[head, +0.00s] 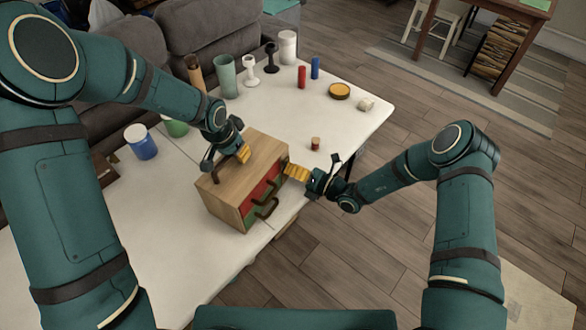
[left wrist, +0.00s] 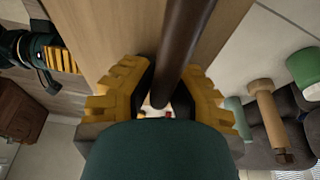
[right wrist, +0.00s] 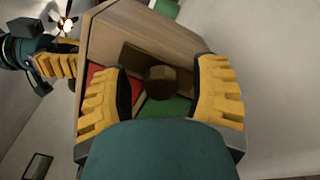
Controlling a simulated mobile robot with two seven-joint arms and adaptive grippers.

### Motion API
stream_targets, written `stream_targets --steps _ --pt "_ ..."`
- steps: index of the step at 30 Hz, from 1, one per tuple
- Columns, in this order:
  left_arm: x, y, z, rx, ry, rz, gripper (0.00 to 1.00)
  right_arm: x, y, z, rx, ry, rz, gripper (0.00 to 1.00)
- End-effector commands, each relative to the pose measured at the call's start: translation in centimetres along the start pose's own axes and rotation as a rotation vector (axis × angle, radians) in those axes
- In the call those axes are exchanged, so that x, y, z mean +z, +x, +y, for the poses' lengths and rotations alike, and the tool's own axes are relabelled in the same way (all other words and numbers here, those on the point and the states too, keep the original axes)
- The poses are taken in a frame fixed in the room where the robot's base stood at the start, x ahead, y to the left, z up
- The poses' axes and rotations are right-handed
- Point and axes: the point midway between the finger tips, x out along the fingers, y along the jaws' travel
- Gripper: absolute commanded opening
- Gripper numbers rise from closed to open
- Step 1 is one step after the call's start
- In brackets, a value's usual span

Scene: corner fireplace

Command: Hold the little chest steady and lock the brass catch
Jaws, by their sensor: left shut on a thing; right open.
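The little chest (head: 225,183) is a wooden box on the white table, with red and green front panels and dark curved handles. My left gripper (head: 228,157) is over its top, shut on a dark bar (left wrist: 183,45) beside the chest's wood. My right gripper (head: 303,174) is open at the chest's front right side. In the right wrist view its fingers stand on either side of a dark brown knob (right wrist: 160,82) in front of the red and green panels; contact is not clear. I cannot make out a brass-coloured catch; my gripper may hide it.
A small wooden piece (head: 315,143) stands right of the chest. A blue-and-white jar (head: 142,144), a pale green cup (head: 225,78), a red cylinder (head: 302,77) and a round brass-coloured disc (head: 339,91) stand farther back or left. The table's front edge is close to the chest.

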Motion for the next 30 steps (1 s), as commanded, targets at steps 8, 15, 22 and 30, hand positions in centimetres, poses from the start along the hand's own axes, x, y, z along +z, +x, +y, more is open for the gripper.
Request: stream_targets --steps 8,15,22,30 --pt "0.23 0.18 0.18 0.004 0.001 -0.007 0.0 -0.04 0.02 -0.02 0.0 0.0 0.0 0.45" --pt "0.24 0.18 0.17 0.004 0.001 -0.007 0.0 -0.03 0.01 -0.01 0.0 0.0 0.0 0.0" --pt "0.24 0.18 0.18 0.004 0.001 -0.007 0.0 -0.01 0.02 0.01 0.001 -0.009 0.0 0.0" --pt "0.24 0.18 0.18 0.004 0.001 -0.007 0.0 -0.03 0.03 0.01 0.001 -0.111 0.0 0.0"
